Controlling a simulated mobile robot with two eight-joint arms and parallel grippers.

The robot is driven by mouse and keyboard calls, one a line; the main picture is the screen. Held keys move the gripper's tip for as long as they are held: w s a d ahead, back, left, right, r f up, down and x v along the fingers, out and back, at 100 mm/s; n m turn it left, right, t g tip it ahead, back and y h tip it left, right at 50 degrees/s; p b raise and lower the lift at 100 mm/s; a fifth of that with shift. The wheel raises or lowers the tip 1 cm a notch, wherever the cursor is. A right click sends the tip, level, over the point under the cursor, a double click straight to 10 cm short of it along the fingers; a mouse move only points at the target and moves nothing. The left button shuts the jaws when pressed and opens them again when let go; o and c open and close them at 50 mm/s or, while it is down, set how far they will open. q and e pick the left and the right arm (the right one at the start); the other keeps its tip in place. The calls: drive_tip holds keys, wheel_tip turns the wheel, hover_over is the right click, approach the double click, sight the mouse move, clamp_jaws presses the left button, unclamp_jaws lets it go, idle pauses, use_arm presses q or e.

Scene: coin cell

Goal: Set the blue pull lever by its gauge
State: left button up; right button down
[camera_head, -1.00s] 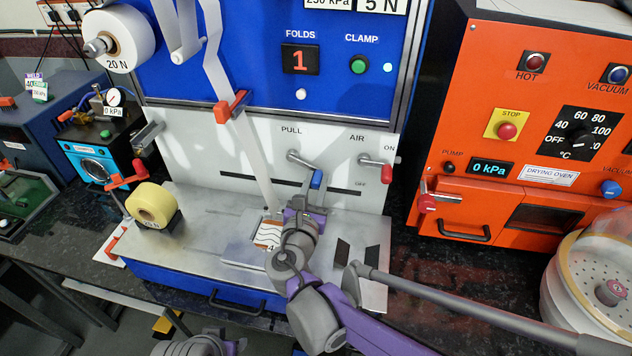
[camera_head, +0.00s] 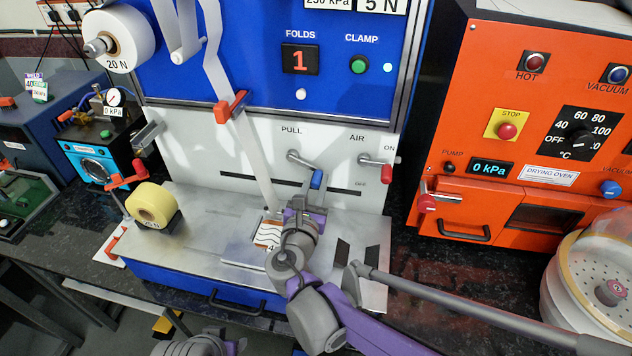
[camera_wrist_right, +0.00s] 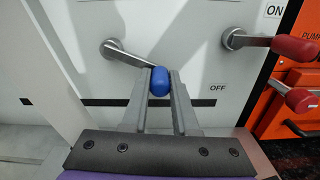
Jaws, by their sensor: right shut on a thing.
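The blue pull lever is a metal arm on the white panel below the PULL label, with a blue knob (camera_head: 317,179) at its lower right end. In the right wrist view the knob (camera_wrist_right: 160,81) sits between the two finger tips of my right gripper (camera_wrist_right: 158,92), which is shut on it. The lever's arm slants down to the right from its pivot. My right gripper (camera_head: 311,190) hides part of the panel in the head view. Part of my left arm shows at the bottom edge; its gripper cannot be made out. No gauge beside the lever is readable.
The red-knobbed AIR lever (camera_head: 387,173) is to the right, near the ON and OFF labels. The orange drying oven (camera_head: 540,120) stands farther right. A yellow roll (camera_head: 152,203) sits on the left of the metal deck. A patterned piece (camera_head: 268,234) lies beside my right gripper.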

drive_tip(key=shift+r, duration=0.15)
drive_tip(key=r+n, duration=0.2)
drive_tip(key=n, duration=0.1)
drive_tip(key=shift+d+p, duration=0.25)
drive_tip(key=shift+p, duration=0.15)
drive_tip(key=shift+r+n+p, duration=0.15)
drive_tip(key=shift+r+n, duration=0.3)
drive_tip(key=shift+n, duration=0.45)
drive_tip(key=shift+r+n+p, duration=0.15)
drive_tip(key=shift+r+n, duration=0.3)
drive_tip(key=shift+n, duration=0.45)
drive_tip(key=c, duration=0.7)
unclamp_jaws()
drive_tip(key=s, duration=0.3)
drive_tip(key=s+a, duration=0.1)
drive_tip(key=s, duration=0.3)
drive_tip(key=s+a, duration=0.1)
drive_tip(key=s, duration=0.2)
drive_tip(key=shift+s+a+b, duration=0.1)
drive_tip(key=shift+s+b, duration=0.25)
drive_tip(key=shift+b, duration=0.05)
